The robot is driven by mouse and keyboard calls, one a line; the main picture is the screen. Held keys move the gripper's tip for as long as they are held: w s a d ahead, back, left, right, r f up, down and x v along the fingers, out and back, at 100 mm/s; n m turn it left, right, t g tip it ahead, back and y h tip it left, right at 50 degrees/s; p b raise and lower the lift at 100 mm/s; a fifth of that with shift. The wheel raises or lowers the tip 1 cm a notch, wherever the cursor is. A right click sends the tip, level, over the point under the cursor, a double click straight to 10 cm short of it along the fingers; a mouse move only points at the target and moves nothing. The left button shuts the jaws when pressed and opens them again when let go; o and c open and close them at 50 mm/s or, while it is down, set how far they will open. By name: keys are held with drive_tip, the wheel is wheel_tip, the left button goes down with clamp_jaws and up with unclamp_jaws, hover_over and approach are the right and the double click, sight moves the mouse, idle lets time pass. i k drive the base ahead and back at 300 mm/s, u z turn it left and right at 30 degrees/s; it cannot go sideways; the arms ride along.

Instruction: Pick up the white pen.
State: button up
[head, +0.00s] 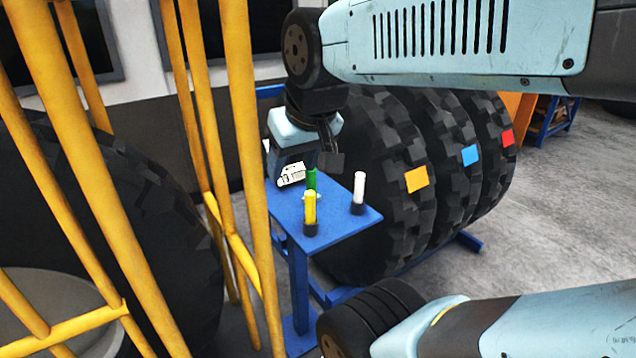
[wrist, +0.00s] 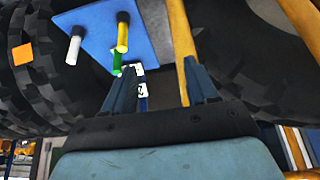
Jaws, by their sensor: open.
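The white pen (head: 359,187) stands upright in a dark round holder at the right side of a small blue stand (head: 345,226). In the wrist view the white pen (wrist: 73,48) is at the upper left, well outside the jaws. My gripper (wrist: 158,65) is open, with nothing held between its fingers. In the head view it hangs near the back left of the stand, apart from the white pen; its fingertips are hard to make out there.
A yellow pen (head: 310,207) and a green pen (head: 311,180) stand left of the white one. A white printed tag (head: 291,175) shows by the gripper. Yellow bars (head: 245,130) rise close on the left. Big black tyres (head: 385,150) stand behind the stand.

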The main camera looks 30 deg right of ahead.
sight(360, 177)
drive_tip(key=u, duration=0.55)
drive_tip(key=k, duration=1.15)
drive_tip(key=z, duration=0.6)
drive_tip(key=i, duration=1)
drive_tip(key=u, duration=0.05)
